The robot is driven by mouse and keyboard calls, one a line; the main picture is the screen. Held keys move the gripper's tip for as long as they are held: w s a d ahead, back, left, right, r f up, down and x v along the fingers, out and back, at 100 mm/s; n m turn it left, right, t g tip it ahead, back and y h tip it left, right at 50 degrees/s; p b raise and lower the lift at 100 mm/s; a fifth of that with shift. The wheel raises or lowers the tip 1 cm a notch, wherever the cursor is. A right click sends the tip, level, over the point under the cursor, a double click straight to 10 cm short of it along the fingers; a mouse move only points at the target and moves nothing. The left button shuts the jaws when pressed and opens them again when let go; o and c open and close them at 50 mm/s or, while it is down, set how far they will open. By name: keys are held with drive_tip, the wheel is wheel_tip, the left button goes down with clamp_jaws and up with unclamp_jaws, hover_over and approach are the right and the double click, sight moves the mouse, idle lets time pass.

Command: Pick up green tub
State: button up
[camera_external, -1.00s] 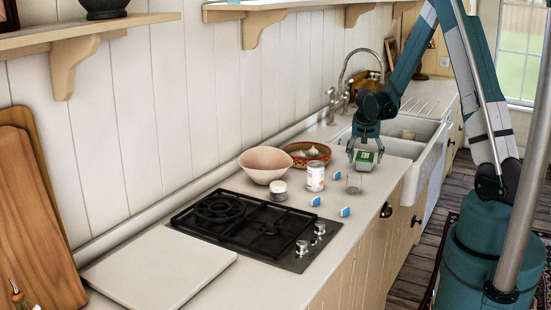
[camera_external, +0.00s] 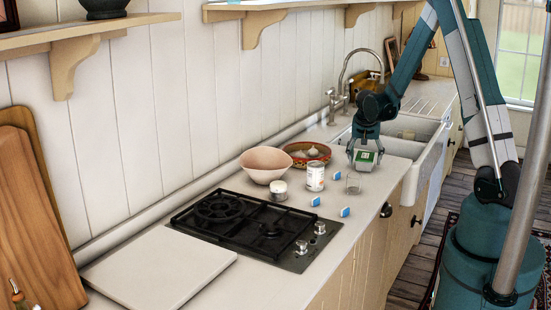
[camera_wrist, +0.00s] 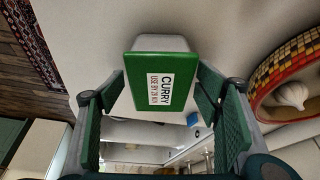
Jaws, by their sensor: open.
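The green tub (camera_external: 365,158) has a green lid and stands on the counter near the sink, behind the clear glass. In the wrist view the tub (camera_wrist: 150,95) shows its green lid with a white label reading "CURRY", and a pale body behind the lid. My gripper (camera_external: 364,155) is over the tub, pointing down. In the wrist view my gripper (camera_wrist: 152,112) is open, with one green pad on each side of the tub. A small gap seems to show at the right pad; contact at the left pad is unclear.
A clear glass (camera_external: 354,184) stands close in front of the tub. A white can (camera_external: 315,178), a patterned bowl with garlic (camera_external: 294,149), a pink bowl (camera_external: 259,176) and small blue-white boxes (camera_external: 345,212) are nearby. The sink (camera_external: 420,150) lies behind.

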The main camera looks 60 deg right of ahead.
sight(365, 155)
idle(0.3)
drive_tip(key=c, duration=1.1)
drive_tip(key=shift+r+p, duration=0.25)
drive_tip(key=shift+p, duration=0.2)
drive_tip(key=shift+r, duration=5)
